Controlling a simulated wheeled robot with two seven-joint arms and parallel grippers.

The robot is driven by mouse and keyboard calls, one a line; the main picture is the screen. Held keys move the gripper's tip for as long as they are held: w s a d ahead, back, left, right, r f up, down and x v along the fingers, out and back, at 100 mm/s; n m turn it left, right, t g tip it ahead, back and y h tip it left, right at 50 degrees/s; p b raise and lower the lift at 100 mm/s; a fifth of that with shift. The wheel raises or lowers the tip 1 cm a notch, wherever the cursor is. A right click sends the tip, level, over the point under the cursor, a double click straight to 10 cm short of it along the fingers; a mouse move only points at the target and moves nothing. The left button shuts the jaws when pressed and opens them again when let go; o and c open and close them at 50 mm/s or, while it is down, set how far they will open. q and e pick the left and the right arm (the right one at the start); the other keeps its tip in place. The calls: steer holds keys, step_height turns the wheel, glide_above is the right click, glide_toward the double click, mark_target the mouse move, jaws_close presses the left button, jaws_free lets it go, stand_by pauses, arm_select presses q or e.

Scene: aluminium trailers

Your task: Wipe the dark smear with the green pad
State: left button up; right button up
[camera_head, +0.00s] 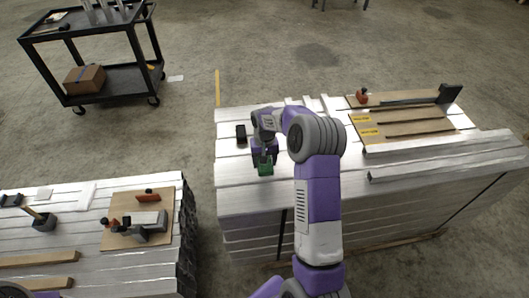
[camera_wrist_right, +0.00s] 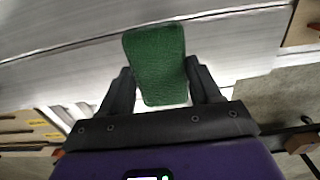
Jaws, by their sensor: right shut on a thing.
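The green pad (camera_head: 265,169) is in my right gripper (camera_head: 263,157), over the silver slatted top of the right-hand stack (camera_head: 235,196). In the right wrist view the green pad (camera_wrist_right: 155,65) sits between the two dark fingers of the right gripper (camera_wrist_right: 158,88), which are shut on its sides. I cannot tell whether the pad touches the metal. I cannot make out a dark smear on the metal; the pad and arm hide part of it. My left gripper is not in view.
A small black object (camera_head: 241,133) lies left of the right gripper. A wooden board with strips (camera_head: 407,121) is at the right of the stack. Another stack (camera_head: 86,203) at left carries a clamp board (camera_head: 120,211). A black cart (camera_head: 84,86) stands behind on open floor.

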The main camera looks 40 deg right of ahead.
steer(key=shift+r+p, duration=0.75)
steer(key=shift+r, duration=0.65)
